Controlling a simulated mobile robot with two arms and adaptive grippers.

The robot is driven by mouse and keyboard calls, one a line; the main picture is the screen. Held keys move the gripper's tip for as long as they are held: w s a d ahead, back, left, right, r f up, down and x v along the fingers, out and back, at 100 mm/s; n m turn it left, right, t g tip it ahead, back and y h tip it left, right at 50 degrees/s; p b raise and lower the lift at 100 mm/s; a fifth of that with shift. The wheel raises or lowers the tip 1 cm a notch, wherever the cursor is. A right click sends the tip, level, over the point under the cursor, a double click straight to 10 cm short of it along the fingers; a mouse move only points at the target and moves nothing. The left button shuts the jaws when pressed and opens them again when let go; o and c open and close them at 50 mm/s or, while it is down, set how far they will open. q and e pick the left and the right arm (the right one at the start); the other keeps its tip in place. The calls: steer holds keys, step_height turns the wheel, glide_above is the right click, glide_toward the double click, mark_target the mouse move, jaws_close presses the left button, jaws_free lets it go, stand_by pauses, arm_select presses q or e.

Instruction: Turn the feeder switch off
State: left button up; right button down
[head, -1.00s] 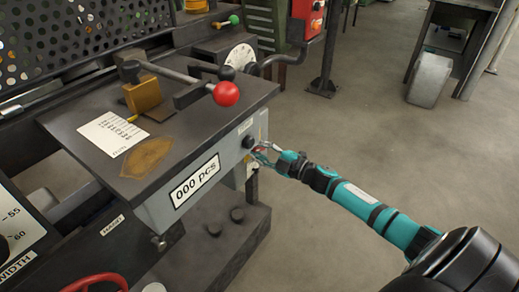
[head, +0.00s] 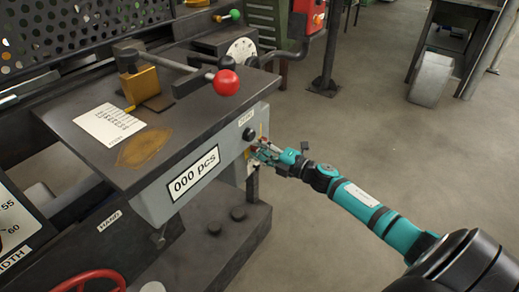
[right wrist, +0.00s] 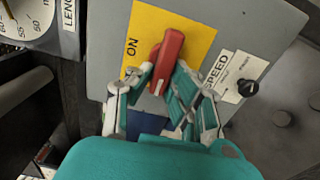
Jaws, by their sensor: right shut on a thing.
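The feeder switch shows in the right wrist view as a red lever (right wrist: 167,55) on a yellow plate (right wrist: 200,35). The word ON is printed on the plate, to the left of the lever. My right gripper (right wrist: 163,80) is shut on the lever, with a finger on either side of its lower part. The fingers hide the lower part of the plate. In the head view, my right gripper (head: 264,152) is at the end face of the grey box (head: 155,205), where the lever is mostly hidden. My left gripper is not in view.
A black knob (head: 248,134) sits on the box just above my right gripper; the right wrist view shows a knob (right wrist: 248,88) beside a SPEED label. A red ball handle (head: 226,82) stands above the dark tabletop (head: 75,145).

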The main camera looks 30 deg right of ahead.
steer(key=shift+f, duration=0.1)
steer(key=c, duration=1.3)
jaws_free()
steer(key=shift+o, duration=0.2)
steer(key=shift+s, duration=0.15)
steer(key=v, duration=1.1)
steer(key=shift+s, duration=0.4)
steer(key=shift+d, duration=0.1)
